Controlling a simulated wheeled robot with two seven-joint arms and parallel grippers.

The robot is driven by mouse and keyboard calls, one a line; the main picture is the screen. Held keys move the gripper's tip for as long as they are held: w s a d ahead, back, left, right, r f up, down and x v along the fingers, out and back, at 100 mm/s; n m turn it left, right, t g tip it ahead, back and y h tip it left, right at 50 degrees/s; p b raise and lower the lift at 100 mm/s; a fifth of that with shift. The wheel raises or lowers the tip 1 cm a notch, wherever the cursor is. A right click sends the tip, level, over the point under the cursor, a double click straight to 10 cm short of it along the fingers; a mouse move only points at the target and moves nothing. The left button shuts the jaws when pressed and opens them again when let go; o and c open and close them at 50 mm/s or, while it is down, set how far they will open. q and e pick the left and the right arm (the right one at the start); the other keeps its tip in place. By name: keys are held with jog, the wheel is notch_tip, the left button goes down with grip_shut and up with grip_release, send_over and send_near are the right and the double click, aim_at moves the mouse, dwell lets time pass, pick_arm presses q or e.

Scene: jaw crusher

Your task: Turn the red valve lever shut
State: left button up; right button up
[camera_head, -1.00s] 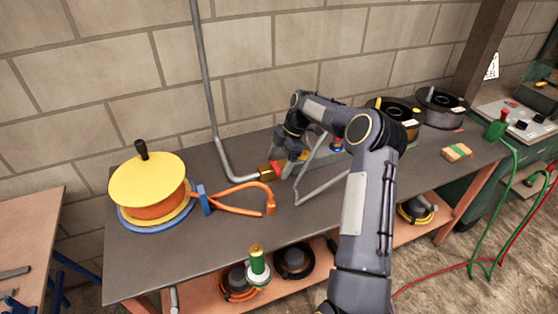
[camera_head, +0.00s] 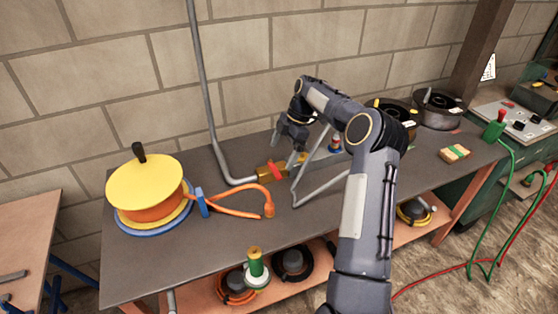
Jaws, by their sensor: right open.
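The red valve lever (camera_head: 277,170) sits on a brass valve (camera_head: 264,173) at the end of the grey pipe, on the dark workbench (camera_head: 240,216). It looks set across the line of the pipe, though it is small in view. My right gripper (camera_head: 283,154) is open and empty, just above and behind the lever. Its fingers point down towards the bench and look apart from the lever; the exact gap is hard to judge. My left gripper is not in view.
A grey pipe (camera_head: 206,90) runs down the wall to the valve. A bent grey bar (camera_head: 318,188) stands right of it. An orange hose (camera_head: 235,211) and yellow reel (camera_head: 146,184) lie left. A sponge (camera_head: 455,153) is at right. The bench's front middle is clear.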

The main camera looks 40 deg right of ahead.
jog(key=shift+v, duration=1.6)
jog(key=s+a+r+m+t+h, duration=0.2)
jog(key=s+a+r+m, duration=0.5)
jog(key=s+a+r, duration=0.6)
jog(key=s+a+f+m+t, duration=0.1)
jog(key=s+a+f+m, duration=0.2)
jog(key=s, duration=0.6)
jog(key=s+a+f+m+t+y, duration=0.1)
jog(key=s+a+f+m, duration=0.3)
jog(key=s+a+m, duration=0.2)
jog(key=s+a, duration=0.2)
jog(key=s, duration=0.1)
jog(key=shift+s+a+m+t+y, duration=0.3)
jog(key=shift+a+m+t, duration=0.1)
jog(key=shift+s+a+f, duration=0.15)
jog(key=shift+s+f, duration=0.05)
jog(key=shift+f, duration=0.15)
jog(key=shift+c, duration=0.3)
